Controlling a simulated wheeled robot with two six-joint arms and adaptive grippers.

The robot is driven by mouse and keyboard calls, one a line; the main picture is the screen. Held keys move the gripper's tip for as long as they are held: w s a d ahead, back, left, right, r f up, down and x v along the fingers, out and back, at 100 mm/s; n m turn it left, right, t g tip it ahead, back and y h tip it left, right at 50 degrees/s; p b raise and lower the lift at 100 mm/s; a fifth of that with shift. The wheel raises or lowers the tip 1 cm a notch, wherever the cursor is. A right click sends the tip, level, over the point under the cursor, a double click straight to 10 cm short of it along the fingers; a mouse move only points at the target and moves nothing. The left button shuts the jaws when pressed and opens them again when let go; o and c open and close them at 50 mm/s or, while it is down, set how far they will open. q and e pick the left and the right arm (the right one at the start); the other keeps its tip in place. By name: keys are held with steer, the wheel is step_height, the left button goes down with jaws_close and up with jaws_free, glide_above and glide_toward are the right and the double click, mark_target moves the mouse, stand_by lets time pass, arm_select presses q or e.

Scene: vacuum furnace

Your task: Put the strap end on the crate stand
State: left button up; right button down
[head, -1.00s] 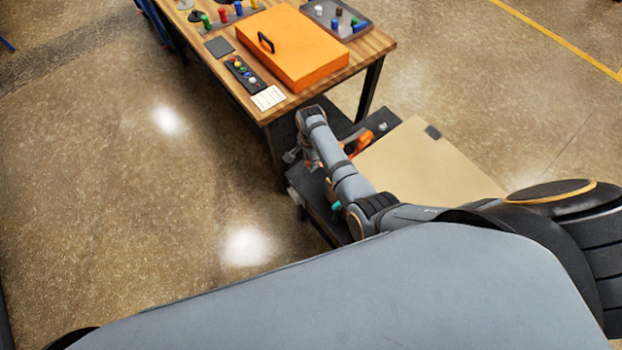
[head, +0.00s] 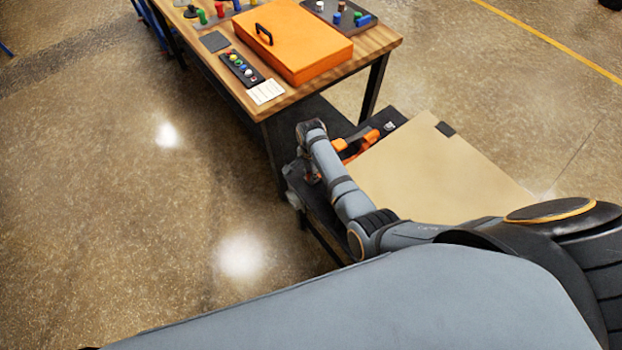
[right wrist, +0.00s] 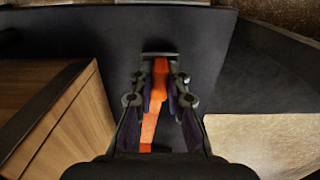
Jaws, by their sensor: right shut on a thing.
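My right gripper (head: 313,178) is low over the left part of the black crate stand (head: 322,214) in the head view. In the right wrist view my right gripper (right wrist: 160,98) is shut on the orange strap end (right wrist: 160,72). The strap runs between the fingers and bends away to the lower left. Below the fingertips is the dark stand surface (right wrist: 205,30). I cannot tell whether the strap end touches it. In the head view my forearm hides most of the strap. My left gripper is out of view.
A tan crate (head: 440,175) lies on the stand, right of my arm, with an orange and black piece (head: 357,146) beside it. A wooden bench (head: 376,46) with an orange case (head: 292,45) stands behind. Open floor lies left.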

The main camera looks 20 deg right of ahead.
steer(key=shift+f, duration=0.3)
steer(key=c, duration=1.3)
jaws_free()
steer(key=shift+f, duration=0.15)
steer(key=shift+c, duration=0.2)
arm_select(q)
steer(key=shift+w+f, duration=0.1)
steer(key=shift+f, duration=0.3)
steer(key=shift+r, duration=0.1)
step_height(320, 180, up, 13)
steer(key=p, duration=1.3)
arm_select(e)
step_height(320, 180, up, 12)
steer(key=shift+r, duration=0.2)
